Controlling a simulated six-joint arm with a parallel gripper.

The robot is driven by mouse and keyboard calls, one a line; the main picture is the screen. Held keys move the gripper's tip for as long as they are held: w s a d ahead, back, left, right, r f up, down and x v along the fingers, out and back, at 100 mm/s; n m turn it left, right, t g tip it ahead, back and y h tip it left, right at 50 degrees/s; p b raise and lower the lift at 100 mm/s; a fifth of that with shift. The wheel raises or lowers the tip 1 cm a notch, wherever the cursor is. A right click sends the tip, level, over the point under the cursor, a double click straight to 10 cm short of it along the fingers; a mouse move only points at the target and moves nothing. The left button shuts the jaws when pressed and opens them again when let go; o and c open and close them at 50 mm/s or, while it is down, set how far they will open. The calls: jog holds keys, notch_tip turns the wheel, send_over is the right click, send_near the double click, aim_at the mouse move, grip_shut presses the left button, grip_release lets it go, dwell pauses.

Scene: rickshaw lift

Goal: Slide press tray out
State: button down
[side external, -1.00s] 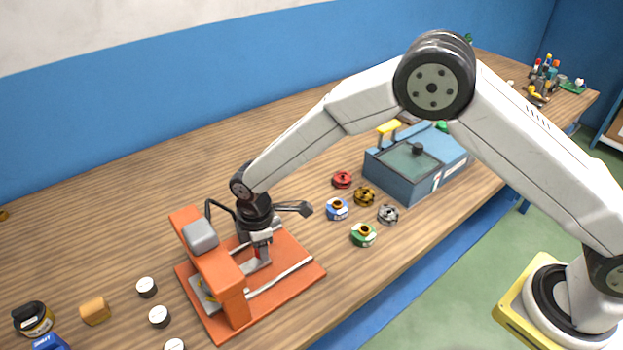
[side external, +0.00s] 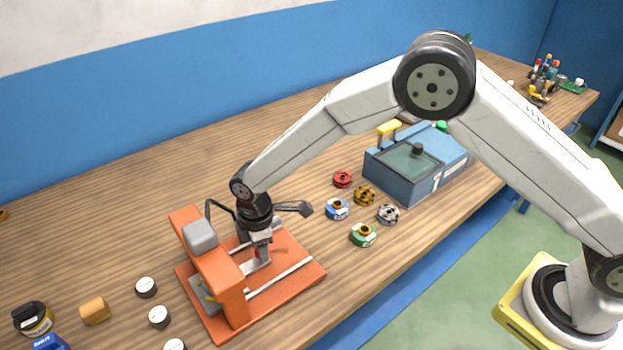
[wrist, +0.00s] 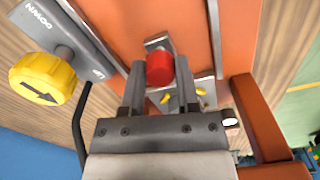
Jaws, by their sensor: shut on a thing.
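The orange press (side external: 213,262) stands on the wooden table, with an orange base plate and two pale rails. Its metal tray (side external: 207,297) sits partly under the press head, mostly hidden by it; in the wrist view a bit of metal plate with yellow parts (wrist: 186,100) shows beyond my fingers. My gripper (side external: 260,258) points down over the base between the rails. In the wrist view my gripper (wrist: 159,72) has its fingers on either side of a red knob (wrist: 159,67) on a grey bracket, and is shut on it.
A grey panel with a yellow arrow dial (wrist: 42,80) is beside the gripper. Small white-topped pots (side external: 146,287) stand left of the press. Coloured spools (side external: 337,208) and a blue box machine (side external: 417,163) are to the right. The base's right end is clear.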

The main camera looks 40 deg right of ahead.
jog(key=d, duration=1.4)
jog(key=shift+c, duration=1.7)
grip_release()
jog(key=shift+r, duration=0.1)
jog(key=shift+r, duration=0.25)
notch_tip(320, 180, up, 7)
